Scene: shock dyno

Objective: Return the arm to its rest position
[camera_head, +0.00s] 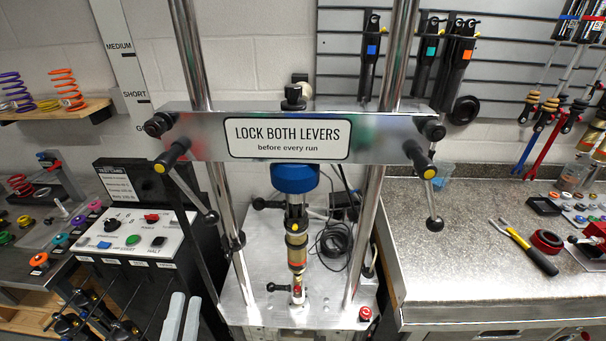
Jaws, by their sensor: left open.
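My left gripper (181,318) shows at the bottom edge, left of centre, as two pale grey fingers pointing up with a narrow gap between them. It is open, and I see nothing between the fingers. It is in front of the shock dyno, below the control box (135,237) and left of the dyno's base plate (250,312). My right gripper is not in view. The dyno's crossbeam (200,135) carries a "LOCK BOTH LEVERS" sign (287,138). A left lever (190,190) and a right lever (428,190) hang at its ends. A shock (297,245) stands upright under the blue load cell (295,178).
Two chrome columns (375,215) rise beside the shock. A grey bench (460,260) on the right holds a yellow-and-black tool (530,248) and small parts. Shelves and a bench with springs (68,90) are on the left. The right bench's front middle is clear.

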